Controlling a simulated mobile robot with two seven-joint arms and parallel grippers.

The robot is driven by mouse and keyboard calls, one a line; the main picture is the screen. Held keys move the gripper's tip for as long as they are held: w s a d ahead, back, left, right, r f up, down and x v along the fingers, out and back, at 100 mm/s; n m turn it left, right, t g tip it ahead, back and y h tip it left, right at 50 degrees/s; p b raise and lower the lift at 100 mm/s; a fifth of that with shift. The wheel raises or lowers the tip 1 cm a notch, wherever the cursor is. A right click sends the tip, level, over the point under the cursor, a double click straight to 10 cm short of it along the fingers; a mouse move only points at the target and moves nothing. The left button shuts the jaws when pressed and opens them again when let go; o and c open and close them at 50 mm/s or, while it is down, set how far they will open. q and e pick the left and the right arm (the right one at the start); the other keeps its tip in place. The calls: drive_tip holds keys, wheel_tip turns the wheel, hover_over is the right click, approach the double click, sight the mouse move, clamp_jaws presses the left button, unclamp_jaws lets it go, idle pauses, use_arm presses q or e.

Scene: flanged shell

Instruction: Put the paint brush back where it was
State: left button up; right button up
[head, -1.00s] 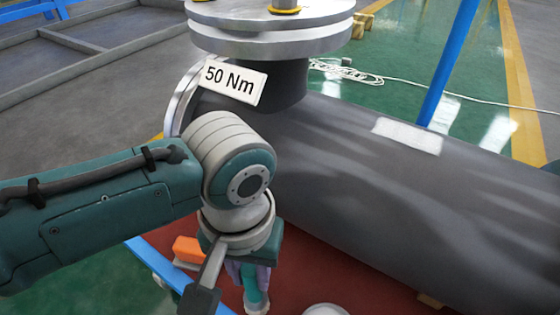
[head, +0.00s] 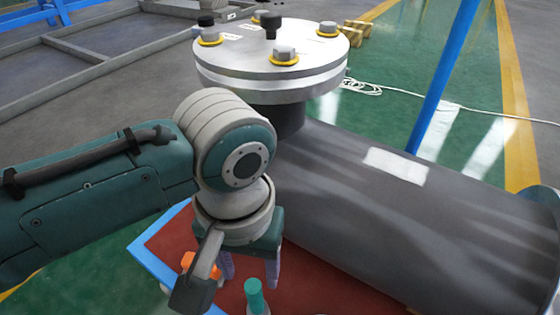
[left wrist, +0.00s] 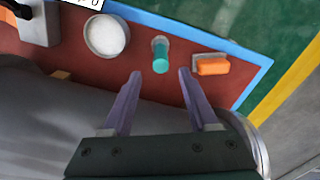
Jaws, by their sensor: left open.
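A teal cylindrical piece, apparently the paint brush's handle (head: 254,289), stands over a pale base at the bottom of the head view. It also shows in the left wrist view (left wrist: 160,59), on the red board; bristles cannot be made out. My left gripper (head: 249,279) points down, with its two purple fingers apart and nothing held between them. In the left wrist view, the open fingertips (left wrist: 159,74) lie on either side of the line to the teal piece, apart from it. My right gripper is not in view.
The red board (left wrist: 88,70) has a blue edge and carries an orange block (left wrist: 213,67), a round white dish (left wrist: 106,35) and a grey box (left wrist: 38,25). A large grey pipe (head: 400,220) with a bolted flange (head: 270,80) stands close beside my left arm.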

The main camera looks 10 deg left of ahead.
use_arm(q)
drive_tip(key=s+d+r+m+t+h+p, duration=0.1)
drive_tip(key=s+r+m+h+p, duration=0.1)
drive_tip(key=s+r, duration=0.4)
drive_tip(key=s+a+r+t+y, duration=0.1)
drive_tip(key=s+a+r, duration=0.4)
drive_tip(key=a, duration=0.5)
drive_tip(key=shift+s+a+r+m+t+y, duration=0.3)
drive_tip(key=shift+s+r+t+y, duration=0.15)
drive_tip(key=shift+t, duration=0.35)
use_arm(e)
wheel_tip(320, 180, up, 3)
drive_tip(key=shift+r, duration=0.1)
use_arm(q)
drive_tip(key=shift+d, duration=0.1)
